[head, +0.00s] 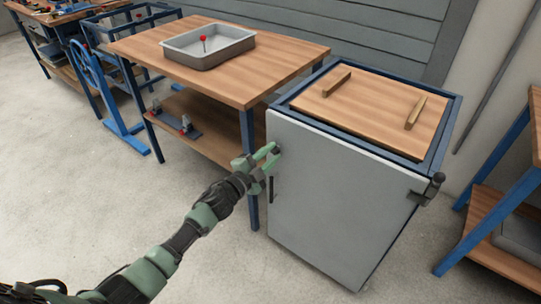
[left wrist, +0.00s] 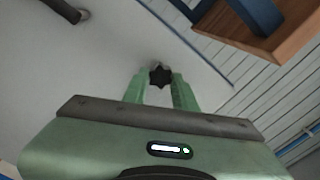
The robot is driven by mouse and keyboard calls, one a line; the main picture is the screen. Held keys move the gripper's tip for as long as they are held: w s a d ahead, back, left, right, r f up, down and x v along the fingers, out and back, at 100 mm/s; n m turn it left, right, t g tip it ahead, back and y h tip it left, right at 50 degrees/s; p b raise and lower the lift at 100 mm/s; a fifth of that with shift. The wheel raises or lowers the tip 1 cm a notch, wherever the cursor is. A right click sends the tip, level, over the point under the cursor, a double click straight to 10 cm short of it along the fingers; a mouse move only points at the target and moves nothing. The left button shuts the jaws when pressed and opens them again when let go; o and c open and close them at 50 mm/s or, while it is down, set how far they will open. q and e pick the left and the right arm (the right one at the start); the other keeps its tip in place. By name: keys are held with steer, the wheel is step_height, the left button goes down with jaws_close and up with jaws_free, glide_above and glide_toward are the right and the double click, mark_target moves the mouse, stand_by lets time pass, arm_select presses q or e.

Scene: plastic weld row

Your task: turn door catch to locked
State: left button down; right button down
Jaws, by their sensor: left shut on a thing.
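The grey cabinet door (head: 335,205) is the front of a blue-framed cabinet and looks closed. The door catch is a small dark star-shaped knob (left wrist: 160,76) near the door's upper left corner; in the head view it is mostly hidden by the fingers. My left gripper (head: 268,157) is at that corner, and its two green fingers (left wrist: 160,88) are shut on the knob, one on each side. A dark vertical handle (head: 271,188) is on the door just below the gripper; a dark bar also shows in the left wrist view (left wrist: 62,10). My right gripper is not in view.
The cabinet has a wooden top (head: 370,105) with two wooden bars and a dark hinge (head: 428,188) at the door's right. A wooden workbench (head: 270,65) with a metal tray (head: 209,57) stands to the left. The concrete floor (head: 110,210) in front is clear.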

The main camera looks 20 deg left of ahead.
arm_select(q)
steer(key=shift+f+m+b, duration=0.1)
steer(key=shift+m+b, duration=0.2)
steer(key=shift+m, duration=1.3)
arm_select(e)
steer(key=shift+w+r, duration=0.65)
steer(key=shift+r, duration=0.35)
arm_select(q)
steer(key=c, duration=1.1)
jaws_free()
steer(key=shift+s, duration=0.25)
steer(key=v, duration=0.7)
steer(key=shift+s+a+p, duration=0.1)
steer(key=shift+s+p, duration=0.05)
steer(key=shift+p, duration=0.25)
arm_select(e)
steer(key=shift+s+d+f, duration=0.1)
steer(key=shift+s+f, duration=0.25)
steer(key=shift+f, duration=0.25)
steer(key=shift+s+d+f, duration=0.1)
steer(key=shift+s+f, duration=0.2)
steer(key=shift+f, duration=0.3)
